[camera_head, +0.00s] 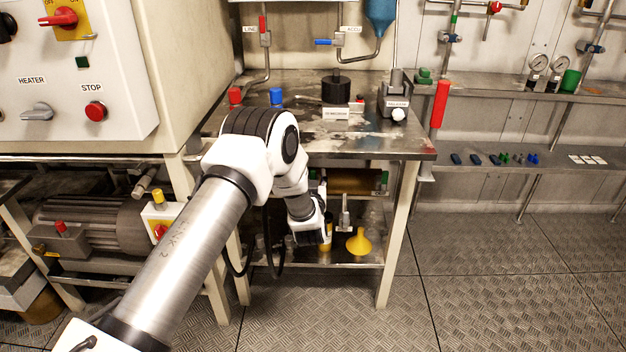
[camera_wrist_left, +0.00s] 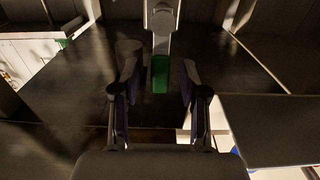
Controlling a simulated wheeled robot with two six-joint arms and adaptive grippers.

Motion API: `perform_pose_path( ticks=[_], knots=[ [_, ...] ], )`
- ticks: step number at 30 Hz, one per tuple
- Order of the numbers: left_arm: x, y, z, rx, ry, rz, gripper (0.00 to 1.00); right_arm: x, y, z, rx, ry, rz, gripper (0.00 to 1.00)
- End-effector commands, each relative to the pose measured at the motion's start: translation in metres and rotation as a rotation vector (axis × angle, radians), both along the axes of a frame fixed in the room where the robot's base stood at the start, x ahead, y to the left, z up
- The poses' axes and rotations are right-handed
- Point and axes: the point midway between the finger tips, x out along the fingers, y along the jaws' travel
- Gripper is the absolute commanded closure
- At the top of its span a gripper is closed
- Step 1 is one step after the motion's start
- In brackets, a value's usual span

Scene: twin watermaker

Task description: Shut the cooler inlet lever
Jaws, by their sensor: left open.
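A lever with a green grip (camera_wrist_left: 160,74) hangs from a pale metal fitting (camera_wrist_left: 162,25) in the left wrist view. I see no label on it, so I cannot confirm that it is the cooler inlet lever. My left gripper (camera_wrist_left: 157,84) is open, with one finger on each side of the green grip and a visible gap on both sides. In the head view the left gripper (camera_head: 312,232) is under the metal table, left of a brownish cylinder (camera_head: 352,182). The arm hides what is directly behind it. My right gripper is not in view.
The metal table (camera_head: 385,147) overhangs the gripper, and its front leg (camera_head: 400,235) stands to the right. A yellow funnel (camera_head: 359,242) stands on the lower shelf close by. A motor (camera_head: 95,228) is at left. The floor at right is clear.

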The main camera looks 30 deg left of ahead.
Motion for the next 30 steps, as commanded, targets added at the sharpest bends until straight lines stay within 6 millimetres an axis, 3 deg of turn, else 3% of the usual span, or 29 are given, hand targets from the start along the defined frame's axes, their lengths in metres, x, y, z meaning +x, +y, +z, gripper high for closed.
perform_pose_path(
  ticks=[9, 13, 30],
  knots=[
    [0.0071, 0.0041, -0.0002, 0.000, 0.002, -0.001, 0.56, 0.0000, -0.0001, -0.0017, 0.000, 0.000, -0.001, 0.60],
    [0.0070, 0.0041, -0.0003, 0.000, 0.002, -0.001, 1.00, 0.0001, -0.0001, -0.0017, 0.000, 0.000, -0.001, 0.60],
    [0.0092, 0.0003, 0.0008, 0.067, 0.044, -0.002, 1.00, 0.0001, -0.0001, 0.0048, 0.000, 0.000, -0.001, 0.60]
  ],
)
